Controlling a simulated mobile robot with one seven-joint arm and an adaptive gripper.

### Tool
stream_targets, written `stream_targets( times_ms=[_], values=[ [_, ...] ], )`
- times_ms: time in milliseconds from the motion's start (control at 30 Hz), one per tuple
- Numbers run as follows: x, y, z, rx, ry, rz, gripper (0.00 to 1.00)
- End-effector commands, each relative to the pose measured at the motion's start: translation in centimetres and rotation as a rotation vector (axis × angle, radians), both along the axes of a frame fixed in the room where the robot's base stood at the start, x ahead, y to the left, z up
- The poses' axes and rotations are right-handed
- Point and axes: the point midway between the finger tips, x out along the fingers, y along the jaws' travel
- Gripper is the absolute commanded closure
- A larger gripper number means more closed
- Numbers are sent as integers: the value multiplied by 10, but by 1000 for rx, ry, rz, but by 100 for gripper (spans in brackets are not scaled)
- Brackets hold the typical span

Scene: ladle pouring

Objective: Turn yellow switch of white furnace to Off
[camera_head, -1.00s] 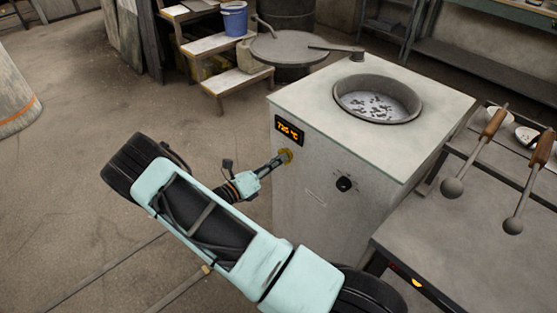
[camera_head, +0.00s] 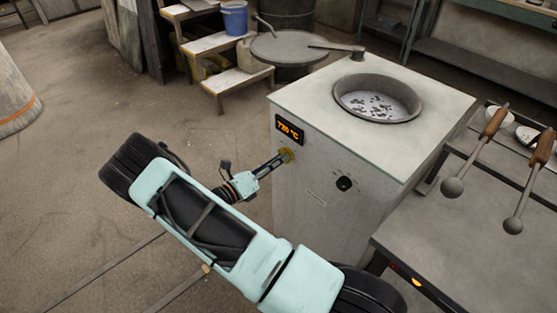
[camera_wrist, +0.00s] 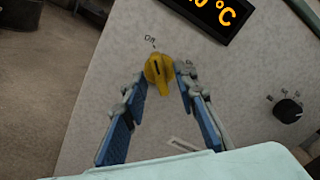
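The white furnace (camera_head: 325,195) stands at centre right in the head view, with a round opening of molten metal on top. Its yellow switch (camera_wrist: 159,72) is on the front face, below the "Off" mark in the wrist view. The switch's dark line points up, roughly toward that mark. In the head view the switch (camera_head: 288,155) is partly hidden by my gripper (camera_head: 280,160). In the wrist view my gripper (camera_wrist: 160,80) has one finger on each side of the switch, with narrow gaps beside its lower part. Contact at the fingertips is unclear.
An orange temperature display (camera_head: 289,130) is above the switch, and a black knob (camera_head: 344,184) to its right. A metal table (camera_head: 460,230) with ladles (camera_head: 475,155) stands close on the right. Wooden steps (camera_head: 225,75) stand behind.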

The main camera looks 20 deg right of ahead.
Motion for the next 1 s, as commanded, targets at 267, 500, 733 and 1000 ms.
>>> stream_targets(
  times_ms=[267,500,733,1000],
  values=[
    [-20,51,0,2,1,5,73],
    [-37,91,0,1,1,3,73],
    [-43,105,0,0,1,1,73],
    [-43,106,0,0,1,1,73]
  ],
)
